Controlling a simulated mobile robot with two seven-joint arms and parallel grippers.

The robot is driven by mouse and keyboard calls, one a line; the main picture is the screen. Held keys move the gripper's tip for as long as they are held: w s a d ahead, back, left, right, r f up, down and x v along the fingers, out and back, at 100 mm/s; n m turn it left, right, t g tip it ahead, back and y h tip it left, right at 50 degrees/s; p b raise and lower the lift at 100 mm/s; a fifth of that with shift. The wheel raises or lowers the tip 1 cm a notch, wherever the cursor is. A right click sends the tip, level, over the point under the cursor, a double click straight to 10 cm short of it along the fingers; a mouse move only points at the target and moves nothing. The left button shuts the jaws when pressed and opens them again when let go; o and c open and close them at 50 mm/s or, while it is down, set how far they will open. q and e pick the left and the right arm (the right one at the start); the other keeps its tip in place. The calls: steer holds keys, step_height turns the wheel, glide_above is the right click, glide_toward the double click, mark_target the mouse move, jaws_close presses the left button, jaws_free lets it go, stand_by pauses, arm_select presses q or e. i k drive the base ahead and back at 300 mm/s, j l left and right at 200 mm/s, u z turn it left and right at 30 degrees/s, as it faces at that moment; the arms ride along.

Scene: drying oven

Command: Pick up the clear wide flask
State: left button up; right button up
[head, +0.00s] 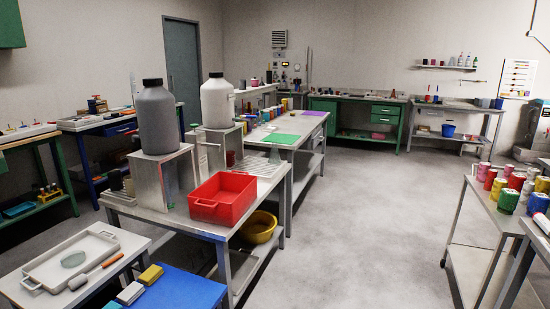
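A small clear, cone-shaped vessel (275,155), which looks like the clear wide flask, stands near the middle of the picture. It is at the near end of the bench with the green mat, beside a light rack or tray (256,165). It is small and faint here, so its exact outline and what it rests on are hard to tell. Neither of my grippers is in the head view.
A red bin (223,197), a grey jug (157,118) and a white jug (217,101) on metal stands occupy the nearer bench. A yellow basin (258,227) sits below. Coloured cans (508,200) fill the right table. The floor (350,200) between is clear.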

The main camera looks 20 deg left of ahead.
mark_target(274, 159)
steer(key=u, duration=0.5)
steer(key=i+l+u, duration=0.15)
steer(key=i+u, duration=0.15)
steer(key=u, duration=0.15)
steer(key=i+l+u, duration=0.25)
steer(key=u, duration=0.15)
steer(key=i+l+u, duration=0.35)
steer(key=i+l, duration=0.2)
steer(key=l, duration=0.15)
steer(key=i+l, duration=0.2)
steer(key=l, duration=0.15)
steer(key=i+l+u, duration=0.15)
steer(key=l, duration=0.2)
steer(key=i+l, duration=0.25)
steer(key=l, duration=0.15)
steer(key=i+l+u, duration=0.15)
steer(key=l, duration=0.2)
steer(key=i+l, duration=0.2)
steer(key=l, duration=0.2)
steer(key=i+l, duration=0.15)
steer(key=l, duration=0.2)
steer(key=i+l, duration=0.2)
steer(key=l, duration=0.2)
steer(key=i+l, duration=0.15)
steer(key=l, duration=0.2)
steer(key=i+l, duration=0.2)
steer(key=l, duration=0.2)
